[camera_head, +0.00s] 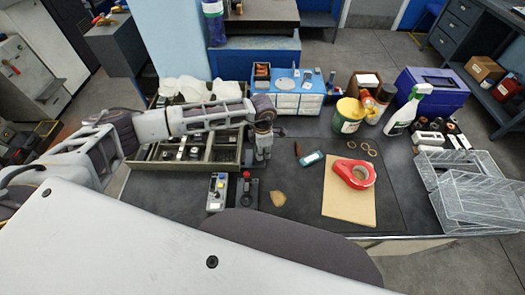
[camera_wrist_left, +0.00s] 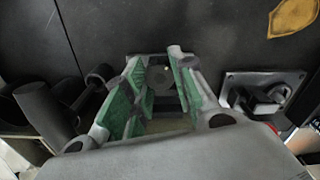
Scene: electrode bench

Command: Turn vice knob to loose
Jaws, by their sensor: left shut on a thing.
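My left gripper (camera_head: 262,158) reaches in from the left and points down at the bench beside the green tray. In the left wrist view its green-padded fingers (camera_wrist_left: 152,100) stand on both sides of a dark part with a round face, which I take to be the vice knob (camera_wrist_left: 158,77). The gripper is shut on it. The rest of the vice is mostly hidden by the fingers, so I cannot tell how far the knob is turned. My right gripper is not in view.
A grey switch box (camera_head: 217,192) and a black device with a red top (camera_head: 247,190) stand close in front of the gripper. The green tray (camera_head: 185,165) is to its left.

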